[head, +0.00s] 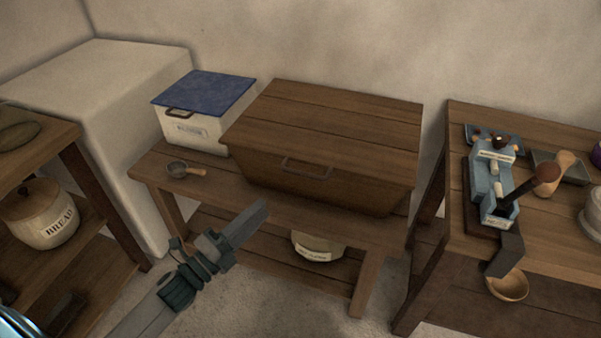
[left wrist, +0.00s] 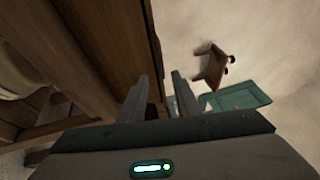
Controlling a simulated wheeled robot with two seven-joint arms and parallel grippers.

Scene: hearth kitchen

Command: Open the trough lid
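The wooden trough (head: 320,190) stands on the middle bench. Its plank lid (head: 330,118) lies flat and closed on top. A dark bar handle (head: 306,168) is at the front, just below the lid's front edge. My left gripper (head: 258,212) is in front of the trough, left of and below the handle, apart from it in the head view. In the left wrist view my left gripper (left wrist: 160,98) has its two fingers spread with nothing between them. Brown planks (left wrist: 110,45) fill the left of that view, close to the fingers. My right gripper does not show.
A white box with a blue lid (head: 205,92) stands left of the trough, with a small metal scoop (head: 185,169) before it. A labelled crock (head: 318,247) sits on the lower shelf. The right table (head: 560,245) holds a blue device (head: 492,180).

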